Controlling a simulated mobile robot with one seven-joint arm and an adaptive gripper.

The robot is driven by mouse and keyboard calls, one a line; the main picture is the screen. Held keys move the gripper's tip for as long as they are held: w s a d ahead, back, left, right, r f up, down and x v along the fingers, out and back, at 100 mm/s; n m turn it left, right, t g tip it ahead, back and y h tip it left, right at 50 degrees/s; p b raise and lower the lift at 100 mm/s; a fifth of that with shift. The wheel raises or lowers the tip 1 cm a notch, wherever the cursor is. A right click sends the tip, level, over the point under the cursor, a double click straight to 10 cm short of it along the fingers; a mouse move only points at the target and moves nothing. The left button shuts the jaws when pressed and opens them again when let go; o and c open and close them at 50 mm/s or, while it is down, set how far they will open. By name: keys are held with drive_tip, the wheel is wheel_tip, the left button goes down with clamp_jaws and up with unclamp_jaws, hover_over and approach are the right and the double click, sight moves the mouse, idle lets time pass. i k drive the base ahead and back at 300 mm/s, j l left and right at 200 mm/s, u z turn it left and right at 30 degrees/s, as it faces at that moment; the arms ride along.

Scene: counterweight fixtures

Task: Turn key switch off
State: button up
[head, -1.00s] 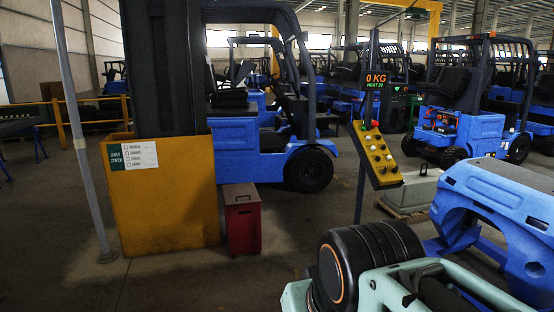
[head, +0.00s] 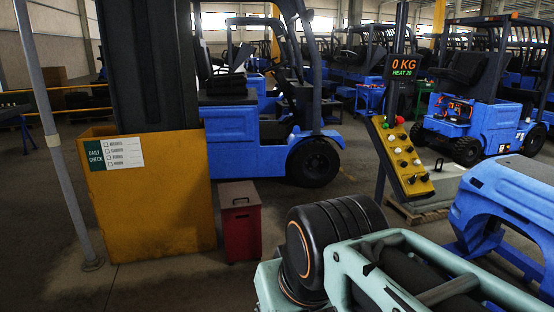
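A yellow, tilted control panel (head: 421,188) hangs on a dark post right of centre in the head view. It carries a red button (head: 399,120) near its top and several small light and dark knobs below. Which of these is the key switch is too small to tell. My arm's mint-green and black links cross the bottom right, in front of and below the panel. My gripper is not in the picture.
A red box (head: 240,222) stands on the floor beside a yellow housing (head: 150,205) with a daily check label. A blue forklift (head: 232,140) is behind them. A blue frame (head: 500,195) stands close at the right. A grey pole (head: 55,150) rises at the left.

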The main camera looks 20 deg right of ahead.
sight(412, 180)
drive_tip(key=i+l, duration=0.2)
drive_tip(key=l, duration=0.15)
drive_tip(key=i+l+u, duration=0.15)
drive_tip(key=i+l, duration=0.1)
drive_tip(key=l, duration=0.55)
drive_tip(key=i+l+u, duration=0.1)
drive_tip(key=l, duration=1.05)
drive_tip(key=k+l+u, duration=0.1)
drive_tip(key=l, duration=0.65)
